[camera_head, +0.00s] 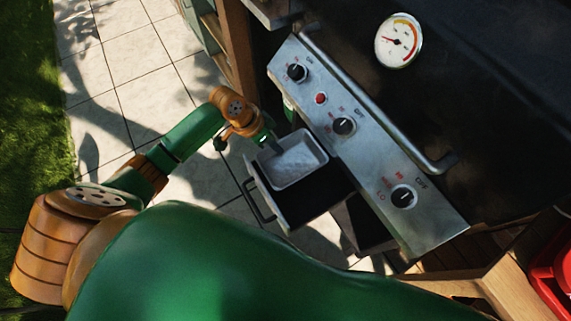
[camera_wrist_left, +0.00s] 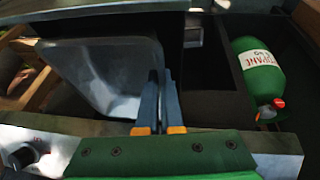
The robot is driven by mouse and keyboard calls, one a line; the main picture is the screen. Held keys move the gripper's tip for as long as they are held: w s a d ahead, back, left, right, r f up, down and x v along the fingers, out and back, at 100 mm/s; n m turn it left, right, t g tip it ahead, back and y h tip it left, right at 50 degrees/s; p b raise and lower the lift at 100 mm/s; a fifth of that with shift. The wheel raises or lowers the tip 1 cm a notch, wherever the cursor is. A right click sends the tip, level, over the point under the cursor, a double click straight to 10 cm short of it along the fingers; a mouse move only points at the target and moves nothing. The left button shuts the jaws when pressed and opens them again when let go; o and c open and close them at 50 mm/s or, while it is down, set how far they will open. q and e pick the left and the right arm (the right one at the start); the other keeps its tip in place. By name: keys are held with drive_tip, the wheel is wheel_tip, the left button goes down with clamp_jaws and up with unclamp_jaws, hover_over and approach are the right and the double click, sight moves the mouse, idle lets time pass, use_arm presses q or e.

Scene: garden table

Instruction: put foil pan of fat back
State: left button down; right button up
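The foil pan of fat (camera_head: 297,160) is a shallow silvery tray with a pale, whitish inside. It sits at or just above the far end of the pulled-out dark drawer (camera_head: 317,193) below the grill's control panel; I cannot tell whether it rests on it. My left gripper (camera_head: 271,147) is at the pan's left rim. In the left wrist view the pan (camera_wrist_left: 92,72) looks tilted, and the two blue-grey fingers of the left gripper (camera_wrist_left: 160,92) are close together with the pan's rim between them. My right gripper is not in view.
The grill's control panel (camera_head: 350,135) with knobs and a handle bar overhangs the drawer. A green propane tank (camera_wrist_left: 262,72) stands in a dark compartment beside the pan. Paved floor (camera_head: 125,95) lies open at left. A red object (camera_head: 552,275) is at the right edge.

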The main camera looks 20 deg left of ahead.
sight(282, 159)
use_arm(q)
drive_tip(key=d+f, duration=0.1)
drive_tip(key=f, duration=0.1)
drive_tip(key=s+d+f, duration=0.1)
drive_tip(key=shift+s+d+f, duration=0.2)
drive_tip(key=shift+d+f, duration=0.15)
drive_tip(key=shift+f, duration=0.05)
wheel_tip(282, 159, down, 3)
drive_tip(key=shift+s+d+f+b, duration=0.1)
drive_tip(key=shift+d+b, duration=0.05)
drive_tip(key=shift+b, duration=0.5)
drive_tip(key=shift+f, duration=0.15)
drive_tip(key=shift+f, duration=0.1)
drive_tip(key=c, duration=1.5)
unclamp_jaws()
drive_tip(key=shift+f, duration=0.1)
drive_tip(key=o, duration=0.4)
drive_tip(key=shift+r, duration=0.2)
drive_tip(key=p+v, duration=0.3)
drive_tip(key=v, duration=0.9)
